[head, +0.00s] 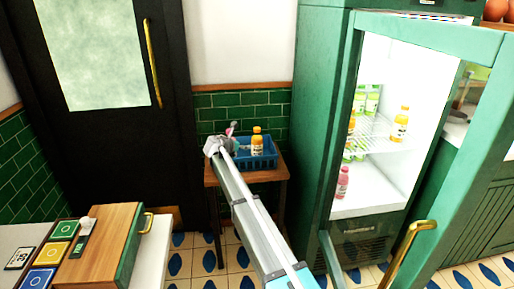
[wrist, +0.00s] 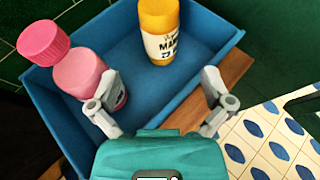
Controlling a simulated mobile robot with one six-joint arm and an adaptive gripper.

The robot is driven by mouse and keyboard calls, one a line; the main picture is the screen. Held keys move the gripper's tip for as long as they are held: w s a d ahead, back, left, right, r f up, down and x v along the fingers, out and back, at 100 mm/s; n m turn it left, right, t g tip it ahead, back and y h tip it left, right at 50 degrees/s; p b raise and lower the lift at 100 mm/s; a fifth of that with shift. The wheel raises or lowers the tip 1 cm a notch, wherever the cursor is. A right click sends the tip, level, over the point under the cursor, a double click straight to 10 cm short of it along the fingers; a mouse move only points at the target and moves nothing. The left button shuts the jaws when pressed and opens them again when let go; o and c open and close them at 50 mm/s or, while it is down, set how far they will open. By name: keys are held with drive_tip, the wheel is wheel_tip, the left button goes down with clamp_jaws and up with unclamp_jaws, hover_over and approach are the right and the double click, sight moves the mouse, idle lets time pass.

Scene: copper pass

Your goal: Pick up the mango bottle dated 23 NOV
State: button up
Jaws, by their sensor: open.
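A mango bottle (head: 257,142) with an orange cap stands upright in the blue crate (head: 264,163). In the wrist view the mango bottle (wrist: 160,30) is at the crate's far side, its label partly readable as "MA" and its date not legible. My gripper (head: 218,147) is over the crate's left part. In the wrist view my gripper (wrist: 160,92) is open and empty, with the mango bottle ahead of and apart from its fingers. A pink bottle (wrist: 80,72) stands at the left finger, which partly hides it. Another orange bottle (head: 400,126) stands in the fridge; its date cannot be read.
The crate stands on a small wooden table (head: 281,184). The fridge (head: 345,206) at right is open, with green bottles and a pink bottle (head: 343,182) inside. Its door (head: 462,190) swings out at right. A wooden box (head: 97,240) stands on the counter at lower left.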

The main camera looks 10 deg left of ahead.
sight(253, 143)
drive_tip(key=b+x, duration=0.2)
drive_tip(key=x, duration=0.5)
drive_tip(key=shift+b, duration=0.3)
drive_tip(key=shift+w+d+f, duration=0.1)
drive_tip(key=shift+w+d, duration=0.05)
drive_tip(key=shift+w, duration=0.2)
drive_tip(key=shift+w, duration=0.1)
drive_tip(key=shift+b+x, duration=0.95)
drive_tip(key=shift+x, duration=1.6)
drive_tip(key=c, duration=1.1)
drive_tip(key=shift+r, duration=0.3)
